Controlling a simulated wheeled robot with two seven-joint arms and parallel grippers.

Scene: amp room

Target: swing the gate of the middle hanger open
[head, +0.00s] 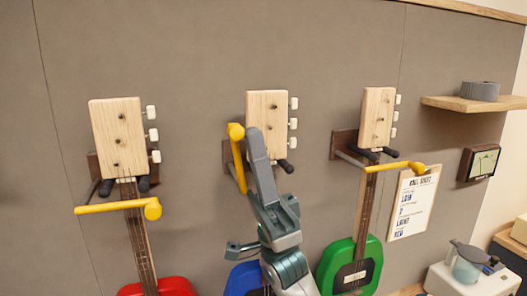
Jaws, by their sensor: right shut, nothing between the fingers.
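Three guitars hang on wall hangers with yellow gates. The middle hanger's yellow gate (238,160) stands on the left side of the middle headstock (267,108), pointing up and down in the picture. It does not lie across the neck. My right gripper (261,150) is shut and empty, in front of the middle guitar, with its tip just right of the gate. I cannot tell whether they touch. My gripper and arm hide the middle neck and part of the blue body (243,280). My left gripper is not in view.
The left gate (112,206) lies across the red guitar's neck, and the right gate (392,167) across the green guitar's neck. A clipboard (413,203), a shelf (470,104) and a meter (482,163) are on the right. The wall between the left and middle guitars is clear.

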